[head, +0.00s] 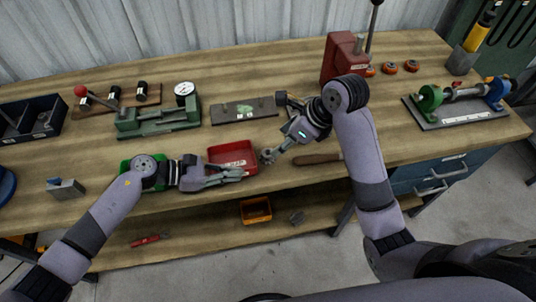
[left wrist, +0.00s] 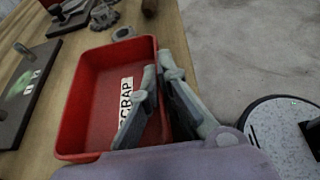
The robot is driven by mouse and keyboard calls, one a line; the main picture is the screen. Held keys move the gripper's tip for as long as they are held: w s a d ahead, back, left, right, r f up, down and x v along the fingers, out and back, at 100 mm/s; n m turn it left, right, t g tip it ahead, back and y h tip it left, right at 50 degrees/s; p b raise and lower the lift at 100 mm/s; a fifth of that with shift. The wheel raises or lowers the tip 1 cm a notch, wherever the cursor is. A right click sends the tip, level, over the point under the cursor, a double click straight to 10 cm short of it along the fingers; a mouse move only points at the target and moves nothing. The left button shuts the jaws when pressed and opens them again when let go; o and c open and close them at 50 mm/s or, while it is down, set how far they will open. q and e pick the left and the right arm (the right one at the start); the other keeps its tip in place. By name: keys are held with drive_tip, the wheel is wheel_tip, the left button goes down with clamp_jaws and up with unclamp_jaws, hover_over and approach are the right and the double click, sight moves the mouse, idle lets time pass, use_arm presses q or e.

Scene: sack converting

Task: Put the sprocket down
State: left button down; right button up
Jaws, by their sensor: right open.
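A small grey metal piece, which looks like the sprocket (head: 267,157), is at the tabletop just right of the red scrap bin (head: 233,153). My right gripper (head: 280,148) is open, pointing down-left, with its fingertips close to the piece. I cannot tell whether they touch. My left gripper (head: 242,173) is over the near edge of the red bin. In the left wrist view its fingers (left wrist: 160,72) lie across the bin's right wall (left wrist: 158,55), with nothing visible between them. Their spread is unclear. Small grey parts show past the bin there.
A wooden-handled tool (head: 318,159) lies right of the piece. Behind are a flat dark plate (head: 243,110), a green gauge fixture (head: 158,121) and a red press (head: 342,58). A green bin (head: 127,168) is partly behind my left arm. Bare tabletop lies between the wooden tool and the shaft stand (head: 460,118).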

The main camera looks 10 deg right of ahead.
sight(266, 157)
drive_tip(key=shift+m+h, duration=0.4)
drive_tip(key=shift+h, duration=0.3)
drive_tip(key=x, duration=1)
drive_tip(key=shift+w+r, duration=0.1)
drive_tip(key=shift+w, duration=0.1)
clamp_jaws()
